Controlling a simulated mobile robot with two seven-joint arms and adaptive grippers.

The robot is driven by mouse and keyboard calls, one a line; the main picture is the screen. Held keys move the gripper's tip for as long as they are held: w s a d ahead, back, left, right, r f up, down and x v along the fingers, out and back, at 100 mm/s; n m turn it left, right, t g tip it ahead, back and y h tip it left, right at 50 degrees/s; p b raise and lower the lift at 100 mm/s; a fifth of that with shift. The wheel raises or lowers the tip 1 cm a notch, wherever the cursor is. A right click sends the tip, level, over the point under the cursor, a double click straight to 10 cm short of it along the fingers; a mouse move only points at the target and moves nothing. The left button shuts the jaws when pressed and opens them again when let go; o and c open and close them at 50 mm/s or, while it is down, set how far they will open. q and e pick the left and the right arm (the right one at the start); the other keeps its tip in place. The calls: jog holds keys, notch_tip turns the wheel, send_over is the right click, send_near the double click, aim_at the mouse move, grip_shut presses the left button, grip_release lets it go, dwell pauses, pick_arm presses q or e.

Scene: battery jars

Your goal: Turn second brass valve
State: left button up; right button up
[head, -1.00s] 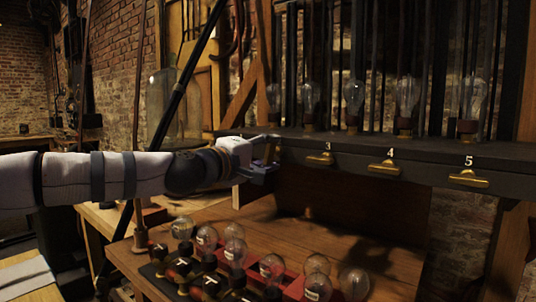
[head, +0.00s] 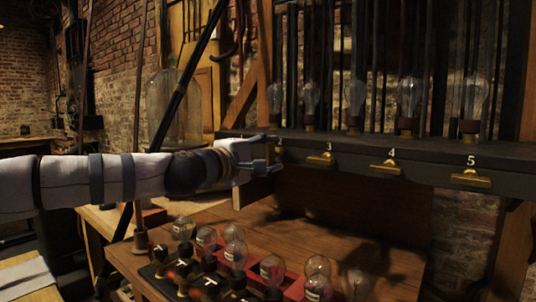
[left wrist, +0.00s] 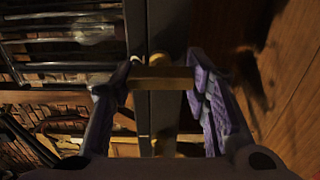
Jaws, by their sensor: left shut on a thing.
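My left gripper (head: 270,158) is at the left part of the dark rail, at the valve left of number 3. It hides most of that valve and part of its number. In the left wrist view, the brass valve handle (left wrist: 160,78) lies crosswise between the two purple-padded fingers, and the gripper is shut on it. Brass valves 3 (head: 320,159), 4 (head: 385,167) and 5 (head: 470,179) show along the rail to the right, their handles roughly level. My right gripper is not in view.
The dark rail (head: 420,168) carries several glass bulbs along its top. Below it, a wooden bench (head: 330,232) holds several bulbs and small brass switches near its front. A large glass jar (head: 172,110) stands behind my left arm. The bench's middle is clear.

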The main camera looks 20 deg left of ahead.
pick_arm(q)
jog(key=o, duration=1.2)
jog(key=shift+d, duration=0.1)
jog(key=shift+c, duration=0.2)
jog(key=v, duration=1.2)
